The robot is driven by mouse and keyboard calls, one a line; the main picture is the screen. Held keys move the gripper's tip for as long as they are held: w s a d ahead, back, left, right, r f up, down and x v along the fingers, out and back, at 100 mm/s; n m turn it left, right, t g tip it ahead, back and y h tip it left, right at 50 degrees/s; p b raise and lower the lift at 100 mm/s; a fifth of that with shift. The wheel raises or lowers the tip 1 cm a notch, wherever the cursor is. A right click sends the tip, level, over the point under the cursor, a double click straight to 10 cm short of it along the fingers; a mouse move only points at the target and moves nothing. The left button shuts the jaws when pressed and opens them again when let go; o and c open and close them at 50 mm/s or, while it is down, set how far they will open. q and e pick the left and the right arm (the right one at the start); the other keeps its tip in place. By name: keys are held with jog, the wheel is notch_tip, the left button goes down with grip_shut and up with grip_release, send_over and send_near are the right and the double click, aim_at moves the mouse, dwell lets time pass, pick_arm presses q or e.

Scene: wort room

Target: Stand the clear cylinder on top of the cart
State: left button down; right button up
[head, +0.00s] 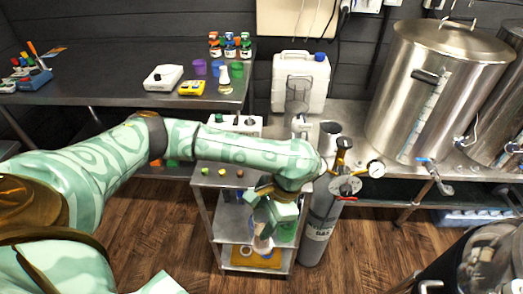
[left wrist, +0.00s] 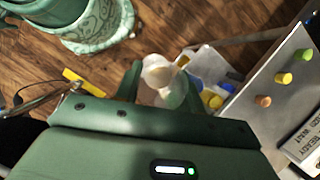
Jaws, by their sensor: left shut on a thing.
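My left gripper (head: 272,222) is shut on the clear cylinder (head: 263,243), beside the cart's right part and below the level of its top in the picture. In the left wrist view the clear cylinder (left wrist: 158,72) shows between the green fingers of my left gripper (left wrist: 160,88); its lower part is hidden. The cart (head: 204,183) is grey metal with shelves below; my arm covers much of its top. The cart top (left wrist: 262,82) shows at the right in the left wrist view, apart from the cylinder. My right gripper is not in view.
Small coloured stoppers (head: 222,171) sit on the cart top. A gas bottle (head: 320,225) with a gauge stands right of the cart. The bench behind holds a white jug (head: 300,85) and a steel kettle (head: 430,85). A dark table (head: 110,65) stands at left.

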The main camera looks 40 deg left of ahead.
pick_arm(q)
jog(key=w+a+r+m+t+p, duration=0.1)
jog(key=w+a+r+m+t, duration=0.2)
jog(key=w+r+m, duration=0.45)
jog(key=w+a+r+m+t+h+p, duration=0.15)
jog(key=w+a+m, duration=0.25)
jog(key=m, duration=0.6)
jog(key=w+a+r+m+t+p, duration=0.2)
jog(key=w+a+r+m+t, duration=0.15)
jog(key=w+r+m, duration=0.4)
notch_tip(320, 180, down, 12)
jog(key=s+m+b, duration=0.1)
jog(key=b, duration=0.3)
jog(key=shift+s+m, duration=0.3)
jog(key=shift+s, duration=0.05)
jog(key=shift+r, duration=0.15)
jog(key=c, duration=0.9)
grip_release()
jog(key=shift+o, duration=0.2)
